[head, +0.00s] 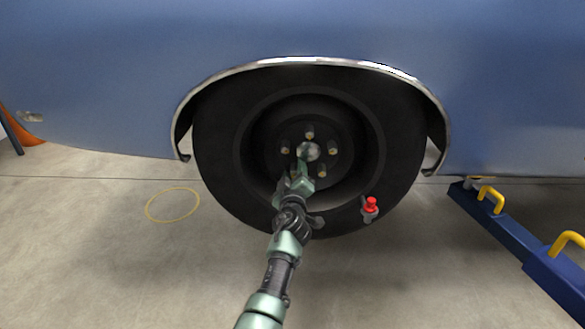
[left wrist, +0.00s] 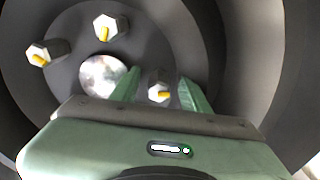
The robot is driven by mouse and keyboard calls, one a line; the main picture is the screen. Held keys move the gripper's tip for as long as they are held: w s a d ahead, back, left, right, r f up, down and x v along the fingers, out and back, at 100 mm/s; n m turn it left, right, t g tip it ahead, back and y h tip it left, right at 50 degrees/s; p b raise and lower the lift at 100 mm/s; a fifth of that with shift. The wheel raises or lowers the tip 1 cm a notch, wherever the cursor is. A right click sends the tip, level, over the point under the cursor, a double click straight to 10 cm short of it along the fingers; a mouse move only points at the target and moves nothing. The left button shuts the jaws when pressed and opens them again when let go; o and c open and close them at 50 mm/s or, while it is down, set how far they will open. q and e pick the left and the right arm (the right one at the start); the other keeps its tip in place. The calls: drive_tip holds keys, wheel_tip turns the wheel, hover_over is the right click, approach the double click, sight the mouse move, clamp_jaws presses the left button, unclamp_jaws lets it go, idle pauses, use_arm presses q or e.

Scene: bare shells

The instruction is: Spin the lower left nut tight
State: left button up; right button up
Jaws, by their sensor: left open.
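The dark wheel (head: 230,150) sits under the blue car's fender, with a round silver hub centre (head: 310,151) and several nuts around it. My left gripper (head: 301,168) is at the lower left of the hub and hides the lower left nut in the head view. In the left wrist view, that nut (left wrist: 159,94), silver with a yellow mark, shows between the two green fingers of my open left gripper (left wrist: 159,80). There is a gap to each finger. Two other nuts (left wrist: 40,54) (left wrist: 105,28) and the silver hub centre (left wrist: 102,75) show beyond. My right gripper is not in view.
A red-topped grey object (head: 370,206) is at the tyre's lower right. A blue beam with yellow handles (head: 525,238) lies on the right. A thin yellow ring (head: 172,205) lies on the floor at left. The chrome fender edge (head: 305,61) arches over the wheel.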

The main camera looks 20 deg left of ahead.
use_arm(q)
drive_tip(key=shift+d, duration=0.1)
drive_tip(key=shift+s, duration=0.1)
clamp_jaws()
